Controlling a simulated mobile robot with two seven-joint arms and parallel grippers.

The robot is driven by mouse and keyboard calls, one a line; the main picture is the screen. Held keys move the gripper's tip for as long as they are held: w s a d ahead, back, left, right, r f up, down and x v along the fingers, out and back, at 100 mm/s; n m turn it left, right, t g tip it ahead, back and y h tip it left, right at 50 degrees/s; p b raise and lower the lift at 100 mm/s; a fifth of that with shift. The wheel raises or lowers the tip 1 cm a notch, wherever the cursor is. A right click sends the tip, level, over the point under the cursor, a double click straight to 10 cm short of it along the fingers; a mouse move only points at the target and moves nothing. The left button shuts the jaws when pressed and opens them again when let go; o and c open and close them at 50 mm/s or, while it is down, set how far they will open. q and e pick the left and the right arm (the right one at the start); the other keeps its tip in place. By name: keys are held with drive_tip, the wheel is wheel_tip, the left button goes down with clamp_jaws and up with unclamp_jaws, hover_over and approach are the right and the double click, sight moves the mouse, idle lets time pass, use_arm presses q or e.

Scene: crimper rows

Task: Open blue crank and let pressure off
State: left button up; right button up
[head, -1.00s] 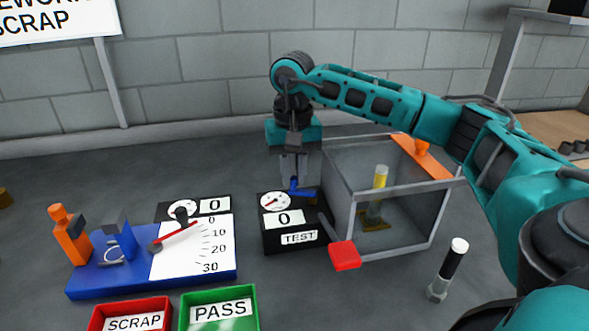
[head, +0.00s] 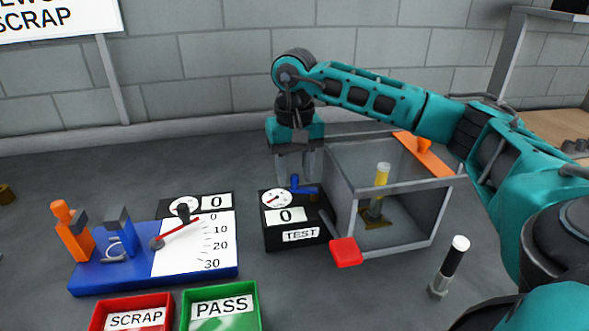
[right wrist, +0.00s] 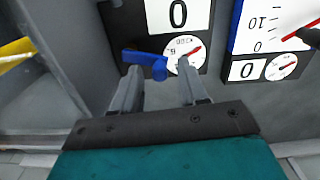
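The blue crank (head: 304,189) sits on top of the black test box (head: 285,248), beside a round gauge (head: 276,198). The box display reads 0. In the right wrist view the blue crank (right wrist: 146,61) lies sideways just beyond my fingertips, nearer the left finger. My right gripper (head: 296,178) points down above the crank. Its fingers are spread with nothing held between them, as the right wrist view (right wrist: 158,82) shows. My left gripper is not in view.
A clear-sided chamber (head: 433,222) holding a yellow-topped part (head: 382,178) stands right of the box. A red-ended lever (head: 346,252) sticks out in front. A blue gauge board (head: 110,278), red SCRAP bin (head: 97,318) and green PASS bin (head: 254,311) are left. A black-and-white cylinder (head: 450,268) stands right.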

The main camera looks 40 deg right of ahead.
drive_tip(key=shift+r, duration=0.1)
wheel_tip(320, 180, up, 13)
drive_tip(key=p, duration=0.1)
drive_tip(key=shift+p, duration=0.35)
idle(0.5)
idle(1.7)
